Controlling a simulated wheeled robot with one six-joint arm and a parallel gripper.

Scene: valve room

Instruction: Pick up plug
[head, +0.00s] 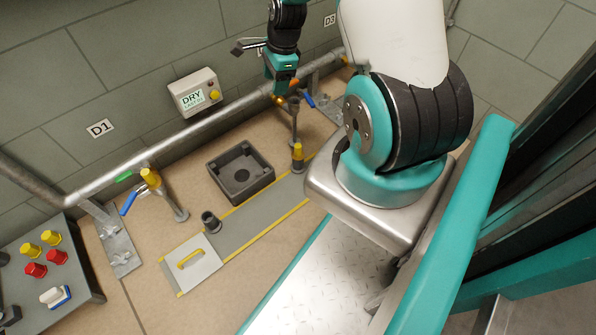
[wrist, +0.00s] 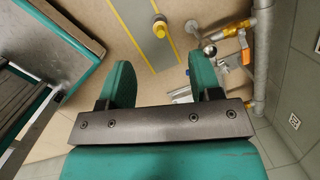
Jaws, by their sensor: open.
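A yellow plug (head: 298,152) stands upright on a dark round base on the grey floor strip. It also shows in the wrist view (wrist: 160,28), at the top, beyond the gap between my fingers. Another yellow piece (head: 151,178) sits on the left pipe branch.
A dark square tray (head: 240,171), a dark round socket (head: 211,222) and a yellow-handled plate (head: 191,264) lie on the floor.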

